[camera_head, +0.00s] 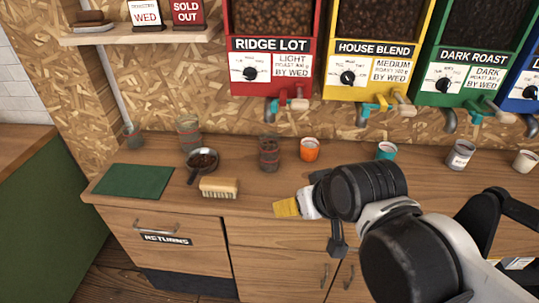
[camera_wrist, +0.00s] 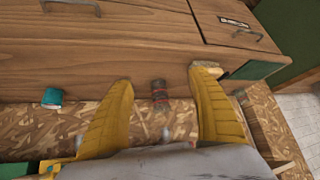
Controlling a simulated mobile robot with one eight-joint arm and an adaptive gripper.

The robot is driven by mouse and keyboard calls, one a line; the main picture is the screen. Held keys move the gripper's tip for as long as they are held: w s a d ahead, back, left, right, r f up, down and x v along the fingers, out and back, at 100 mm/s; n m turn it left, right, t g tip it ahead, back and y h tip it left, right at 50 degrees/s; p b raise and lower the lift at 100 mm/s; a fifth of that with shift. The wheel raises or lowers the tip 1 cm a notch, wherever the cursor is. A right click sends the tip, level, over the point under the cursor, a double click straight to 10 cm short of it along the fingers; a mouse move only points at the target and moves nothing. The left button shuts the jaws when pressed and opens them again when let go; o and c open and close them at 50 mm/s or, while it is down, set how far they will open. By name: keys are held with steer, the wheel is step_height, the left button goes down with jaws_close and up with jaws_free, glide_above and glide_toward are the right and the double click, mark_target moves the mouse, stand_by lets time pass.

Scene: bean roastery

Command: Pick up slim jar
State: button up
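A slim glass jar (camera_head: 269,153) with dark contents stands upright on the wooden counter, left of an orange cup (camera_head: 309,150). In the wrist view the slim jar (camera_wrist: 160,95) shows in the gap between my two yellow fingers, beyond their tips and apart from them. My gripper (camera_head: 287,207) is over the front edge of the counter in the head view, nearer than the jar and a little right of it. In the wrist view my gripper (camera_wrist: 165,80) is open and empty. The orange cup is not visible in the wrist view.
Left of the jar are a pan of beans (camera_head: 204,160), a brush (camera_head: 219,188), a taller glass jar (camera_head: 188,131) and a green mat (camera_head: 133,181). To the right stand a teal cup (camera_head: 386,151) and a grey cup (camera_head: 460,155). Dispensers with taps (camera_head: 286,105) hang behind.

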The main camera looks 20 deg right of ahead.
steer(key=shift+o, duration=1.3)
steer(key=w+a+f+n+t+y, duration=0.1)
steer(key=w+t+y, duration=0.1)
steer(key=w, duration=1.1)
steer(key=shift+n+t, duration=0.3)
steer(key=t, duration=0.4)
glide_toward(265, 142)
steer(key=shift+n+y, duration=0.3)
steer(key=b+x, duration=0.1)
steer(key=x, duration=0.1)
steer(key=b+x, duration=0.1)
steer(key=x, duration=0.1)
steer(key=b+x, duration=0.1)
steer(key=x, duration=0.1)
steer(key=shift+w+d+f, duration=0.1)
steer(key=shift+w+f, duration=0.2)
steer(key=shift+f, duration=0.15)
steer(key=shift+r, duration=0.1)
steer(key=c, duration=1.5)
steer(key=shift+r, duration=0.1)
